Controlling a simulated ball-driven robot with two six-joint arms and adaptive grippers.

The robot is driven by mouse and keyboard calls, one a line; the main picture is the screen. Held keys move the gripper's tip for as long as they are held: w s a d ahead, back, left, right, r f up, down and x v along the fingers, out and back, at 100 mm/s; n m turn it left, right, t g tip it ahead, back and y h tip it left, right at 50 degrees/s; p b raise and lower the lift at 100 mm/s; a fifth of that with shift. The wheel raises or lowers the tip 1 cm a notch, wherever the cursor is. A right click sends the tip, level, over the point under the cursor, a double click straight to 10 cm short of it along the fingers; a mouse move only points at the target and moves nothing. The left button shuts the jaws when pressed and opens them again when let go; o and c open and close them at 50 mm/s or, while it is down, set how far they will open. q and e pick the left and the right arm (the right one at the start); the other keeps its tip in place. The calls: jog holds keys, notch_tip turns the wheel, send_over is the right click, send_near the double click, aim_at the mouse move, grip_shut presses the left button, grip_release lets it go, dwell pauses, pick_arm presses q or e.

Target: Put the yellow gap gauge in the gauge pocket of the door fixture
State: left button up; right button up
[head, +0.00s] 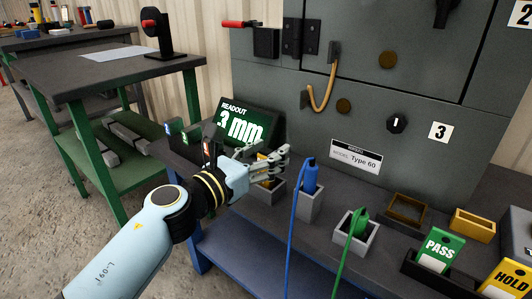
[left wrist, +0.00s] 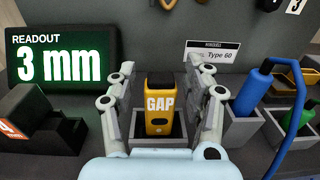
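The yellow gap gauge (left wrist: 160,112), with a dark top and the word GAP, stands upright in a grey square holder (left wrist: 173,141) in the left wrist view. My left gripper (left wrist: 159,72) has one finger on each side of the gauge, with a visible gap on both sides. It is open around the gauge. In the head view my left gripper (head: 273,165) hides most of the gauge, and the holder (head: 268,196) shows below the fingers. I cannot tell which part is the gauge pocket of the door fixture. My right gripper is not in view.
A readout screen (head: 241,122) showing 3 mm stands behind the gripper. Blue (head: 310,178) and green (head: 359,222) cabled tools stand in grey holders to the right. Beyond are a brown tray (head: 406,209) and a green PASS tag (head: 439,246). The grey cabinet (head: 390,150) rises behind.

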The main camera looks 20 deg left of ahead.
pick_arm(q)
jog(key=shift+b+v, duration=0.7)
jog(key=shift+v, duration=5.35)
jog(key=s+a+f+n+g+y, duration=0.2)
jog(key=s+a+f+n+y, duration=0.15)
jog(key=f+n, duration=0.6)
jog(key=s+a+f+n+g+y, duration=0.25)
jog(key=s+a+f+n, duration=0.35)
jog(key=f, duration=0.6)
jog(key=s+a+f+n+g+y, duration=0.2)
jog(key=s+f+n+g, duration=0.1)
jog(key=f+n, duration=0.65)
jog(key=s+f+n+g, duration=0.3)
jog(key=s+f+n, duration=0.2)
jog(key=s, duration=0.4)
jog(key=s+f+n+g, duration=0.3)
jog(key=s+f+n, duration=0.2)
jog(key=s, duration=0.5)
jog(key=s+f+n+g, duration=0.3)
jog(key=s+f+n, duration=0.2)
jog(key=s, duration=0.5)
jog(key=shift+a+f, duration=0.35)
jog(key=shift+f, duration=0.15)
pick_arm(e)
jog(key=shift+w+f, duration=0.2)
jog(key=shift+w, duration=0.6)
